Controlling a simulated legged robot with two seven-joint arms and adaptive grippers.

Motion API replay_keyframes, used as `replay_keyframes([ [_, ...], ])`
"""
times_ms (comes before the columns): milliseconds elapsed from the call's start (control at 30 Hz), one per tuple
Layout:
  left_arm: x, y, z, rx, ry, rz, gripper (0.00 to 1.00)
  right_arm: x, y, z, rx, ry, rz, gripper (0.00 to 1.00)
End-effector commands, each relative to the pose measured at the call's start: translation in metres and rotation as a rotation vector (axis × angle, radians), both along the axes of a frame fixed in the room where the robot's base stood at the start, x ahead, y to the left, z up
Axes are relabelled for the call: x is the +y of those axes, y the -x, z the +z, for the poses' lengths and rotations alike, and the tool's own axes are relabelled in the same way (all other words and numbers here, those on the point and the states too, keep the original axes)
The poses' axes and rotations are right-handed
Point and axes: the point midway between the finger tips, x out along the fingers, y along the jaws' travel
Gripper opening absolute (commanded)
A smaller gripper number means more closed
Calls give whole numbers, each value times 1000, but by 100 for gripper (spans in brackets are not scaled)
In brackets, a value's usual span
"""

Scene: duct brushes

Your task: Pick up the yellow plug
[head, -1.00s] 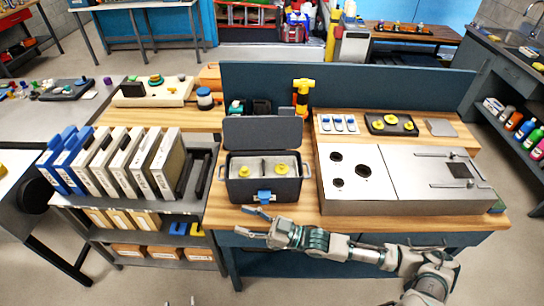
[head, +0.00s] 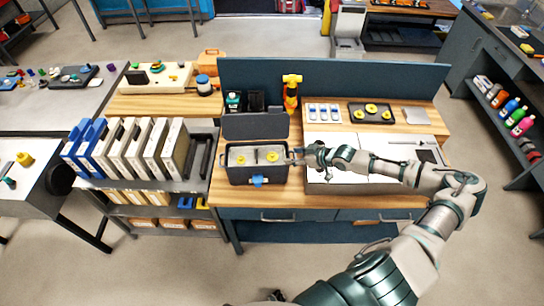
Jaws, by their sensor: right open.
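Two yellow plugs sit in the grey insert of an open dark case on the wooden bench, a left one (head: 240,159) and a right one (head: 272,156). The dark case (head: 258,176) has its lid raised at the back and a blue latch in front. More yellow plugs (head: 371,107) sit in a dark tray at the back right. My right gripper (head: 296,155) is open at the case's right edge, to the right of the right plug. It holds nothing that I can see. Whether it touches the case is unclear. My left gripper is not in view.
A light panel box (head: 320,182) stands right of the case, partly behind my right arm. A yellow-and-black tool (head: 291,92) stands behind it. Another yellow item (head: 25,158) is on the far-left table.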

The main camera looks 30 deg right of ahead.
Motion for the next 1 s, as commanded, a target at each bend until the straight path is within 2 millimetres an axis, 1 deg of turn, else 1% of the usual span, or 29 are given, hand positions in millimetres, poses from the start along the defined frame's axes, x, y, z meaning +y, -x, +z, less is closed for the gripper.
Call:
replay_keyframes([
  [33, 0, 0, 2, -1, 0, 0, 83, 4, -8, -4, -4, -5, -1, 55],
  [100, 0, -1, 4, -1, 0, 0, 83, 10, -19, -11, -2, -7, 0, 55],
  [300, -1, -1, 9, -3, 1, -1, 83, 23, -44, -29, -2, 0, 0, 55],
  [533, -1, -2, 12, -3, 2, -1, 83, 29, -58, -40, -2, 1, 1, 55],
  [667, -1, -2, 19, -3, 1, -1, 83, 34, -74, -50, -3, -1, 0, 55],
  [800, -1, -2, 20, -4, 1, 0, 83, 39, -88, -63, -2, -1, 0, 55],
  [1000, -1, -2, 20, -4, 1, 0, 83, 40, -91, -67, -2, 2, 1, 55],
])
